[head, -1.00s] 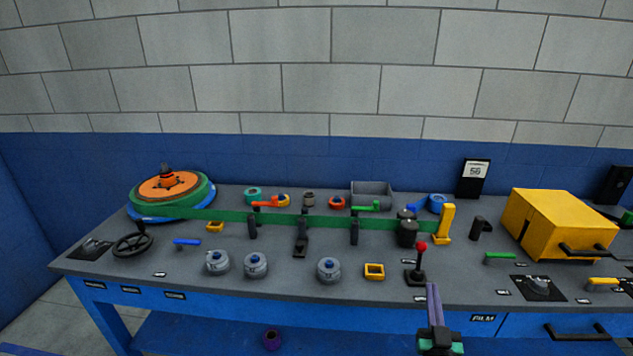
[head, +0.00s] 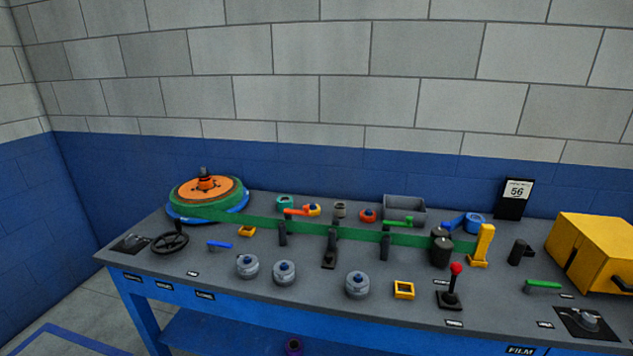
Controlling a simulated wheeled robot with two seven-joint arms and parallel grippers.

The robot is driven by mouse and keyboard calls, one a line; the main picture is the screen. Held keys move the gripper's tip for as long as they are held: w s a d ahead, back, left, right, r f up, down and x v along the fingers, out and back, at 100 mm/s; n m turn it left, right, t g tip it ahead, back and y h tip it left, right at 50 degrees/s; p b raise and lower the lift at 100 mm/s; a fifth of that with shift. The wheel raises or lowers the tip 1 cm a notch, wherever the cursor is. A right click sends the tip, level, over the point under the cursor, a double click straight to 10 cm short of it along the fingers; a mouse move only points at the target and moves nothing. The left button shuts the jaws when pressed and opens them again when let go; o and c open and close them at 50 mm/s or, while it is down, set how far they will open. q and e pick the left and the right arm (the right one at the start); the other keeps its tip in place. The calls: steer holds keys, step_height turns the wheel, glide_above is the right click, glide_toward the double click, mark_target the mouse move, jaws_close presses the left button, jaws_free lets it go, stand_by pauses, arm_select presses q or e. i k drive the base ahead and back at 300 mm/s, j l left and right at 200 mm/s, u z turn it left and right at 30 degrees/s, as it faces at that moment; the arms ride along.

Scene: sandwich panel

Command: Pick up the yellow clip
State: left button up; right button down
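No yellow bar-shaped clip is in view now. A similar green bar-shaped piece (head: 543,285) lies at the right of the bench, and a blue one (head: 219,245) lies at the left. Other yellow things on the bench are a square frame (head: 396,297) near the front edge, a smaller square frame (head: 240,233) further back, and an upright yellow post (head: 483,243) at the end of the green band. I cannot tell whether any of these is the clip. Neither of my grippers is in view.
The grey bench top (head: 320,285) also holds a large reel (head: 205,190), a green band (head: 345,231), grey round knobs (head: 284,273), a red-topped joystick (head: 454,285) and a yellow box (head: 590,250). A grey bin (head: 404,206) stands at the back.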

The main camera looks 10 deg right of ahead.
mark_target(485, 233)
steer(key=z, duration=1.35)
